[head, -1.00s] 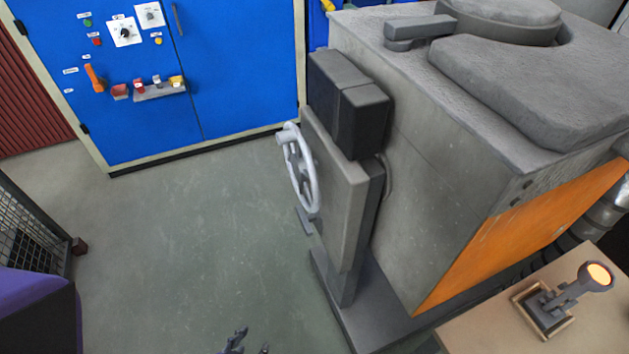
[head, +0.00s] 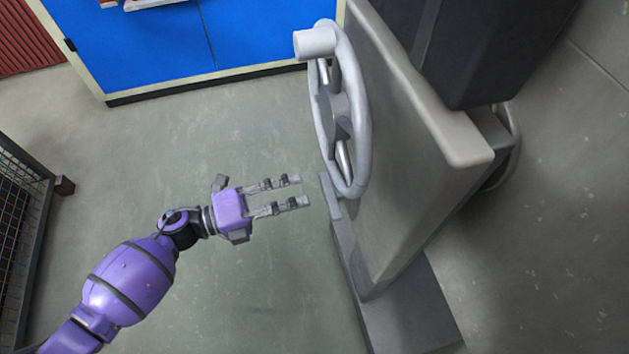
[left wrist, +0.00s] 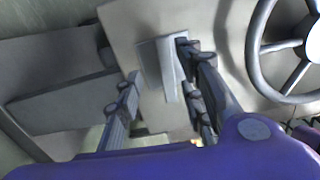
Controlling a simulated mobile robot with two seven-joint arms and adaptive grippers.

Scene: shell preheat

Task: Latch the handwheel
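The grey handwheel (head: 364,130) stands upright on the side face of a grey panel (head: 440,150), with a cylindrical knob (head: 314,43) at its top. In the left wrist view the handwheel (left wrist: 253,50) is at the right. A flat grey bar (head: 331,196) sticks out below the wheel; a similar grey bar (left wrist: 160,66) lies between the finger lines in the left wrist view. My left gripper (head: 304,191) is open, its fingers pointing right, just left of this bar and below the wheel. Contact cannot be told. My right gripper is out of view.
A blue cabinet (head: 150,50) stands at the back. A wire mesh cage (head: 22,220) is at the left edge. A dark block (head: 510,45) sits at the panel's upper right. The floor (head: 200,130) between cage and panel is clear.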

